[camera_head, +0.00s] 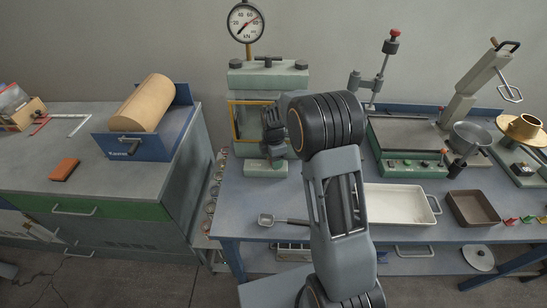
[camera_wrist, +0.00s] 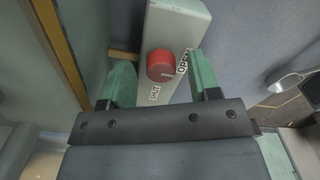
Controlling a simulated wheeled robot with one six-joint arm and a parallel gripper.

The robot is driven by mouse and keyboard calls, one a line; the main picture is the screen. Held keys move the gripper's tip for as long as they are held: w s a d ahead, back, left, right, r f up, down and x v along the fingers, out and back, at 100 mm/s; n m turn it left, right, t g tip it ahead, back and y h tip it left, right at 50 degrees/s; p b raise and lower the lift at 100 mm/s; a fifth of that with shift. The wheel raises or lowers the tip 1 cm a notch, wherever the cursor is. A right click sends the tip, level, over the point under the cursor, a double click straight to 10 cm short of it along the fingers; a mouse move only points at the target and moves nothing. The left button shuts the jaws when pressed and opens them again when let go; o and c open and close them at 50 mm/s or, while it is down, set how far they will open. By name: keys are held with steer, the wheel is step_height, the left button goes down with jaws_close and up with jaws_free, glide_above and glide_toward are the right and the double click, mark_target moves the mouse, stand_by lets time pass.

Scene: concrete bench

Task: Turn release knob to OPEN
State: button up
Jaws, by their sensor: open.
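The red release knob (camera_wrist: 161,65) sits on a pale grey-green block (camera_wrist: 177,24) in the wrist view. A SHUT label (camera_wrist: 154,93) is below the knob and an OPEN label (camera_wrist: 184,62) is to its right. A small pale mark shows on the knob's lower right edge; its exact pointing is hard to tell. My gripper (camera_wrist: 158,62) is open, with one green finger on each side of the knob and visible gaps between. I cannot tell their depth relative to the knob. In the head view my gripper (camera_head: 277,158) is at the press's base and the knob is hidden.
The press (camera_head: 268,76) has a yellow-framed window and a dial gauge (camera_head: 245,22) above. A metal scoop (camera_head: 266,220) lies on the blue bench in front. A white tray (camera_head: 398,203) and a brown tray (camera_head: 473,208) are to the right of my arm. A grey cabinet stands left.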

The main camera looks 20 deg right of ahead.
steer(key=shift+r, duration=0.1)
step_height(320, 180, up, 14)
stand_by(0.5)
steer(key=shift+f, duration=0.2)
steer(key=s+r+m+t, duration=0.1)
steer(key=s+m+t, duration=0.2)
steer(key=s+m, duration=1.5)
steer(key=shift+s+a+r+m+t, duration=0.3)
steer(key=shift+s+a+m, duration=0.1)
steer(key=shift+s, duration=2.3)
steer(key=shift+c, duration=0.4)
